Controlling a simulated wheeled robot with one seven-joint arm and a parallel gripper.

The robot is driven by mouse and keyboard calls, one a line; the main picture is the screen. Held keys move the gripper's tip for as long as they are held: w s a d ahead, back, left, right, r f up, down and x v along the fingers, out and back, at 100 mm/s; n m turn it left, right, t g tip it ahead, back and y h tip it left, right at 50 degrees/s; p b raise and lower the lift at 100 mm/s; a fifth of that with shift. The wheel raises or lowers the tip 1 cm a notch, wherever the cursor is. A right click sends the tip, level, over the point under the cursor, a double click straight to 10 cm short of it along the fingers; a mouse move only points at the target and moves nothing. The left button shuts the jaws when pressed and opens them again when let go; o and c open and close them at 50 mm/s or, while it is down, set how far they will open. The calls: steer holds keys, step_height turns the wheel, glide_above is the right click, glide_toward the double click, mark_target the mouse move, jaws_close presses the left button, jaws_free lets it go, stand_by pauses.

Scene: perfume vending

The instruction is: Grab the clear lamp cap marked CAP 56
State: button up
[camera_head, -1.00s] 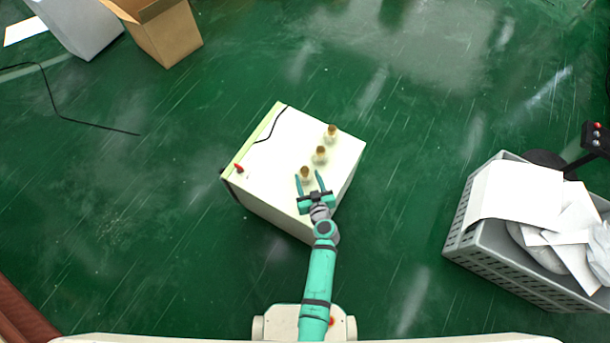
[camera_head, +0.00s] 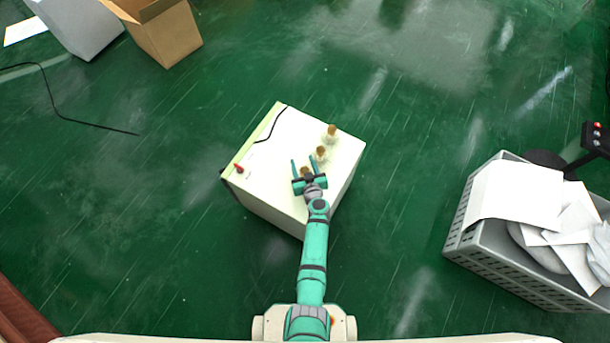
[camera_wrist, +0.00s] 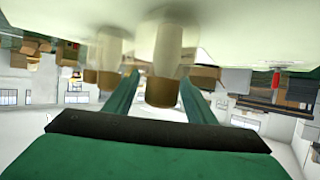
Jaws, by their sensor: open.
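Three small pieces with brown ends stand in a row on the white box (camera_head: 262,180): a near one (camera_head: 305,171), a middle one (camera_head: 321,152) and a far one (camera_head: 332,131). In the wrist view, which looks upside down, the near one (camera_wrist: 164,50) shows a pale, clear-looking body and a brown end. No CAP 56 marking is readable, so I cannot tell which piece bears it. My gripper (camera_head: 303,159) is open, with one finger on each side of the near piece. I cannot tell whether either finger touches it.
A red part (camera_head: 239,169) and a black cord (camera_head: 270,130) lie toward the box's left side. A grey crate (camera_head: 508,277) with papers stands on the floor at right. A cardboard box (camera_head: 168,38) is at upper left. Green floor around the white box is clear.

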steer(key=c, duration=1.2)
steer(key=shift+r, duration=0.2)
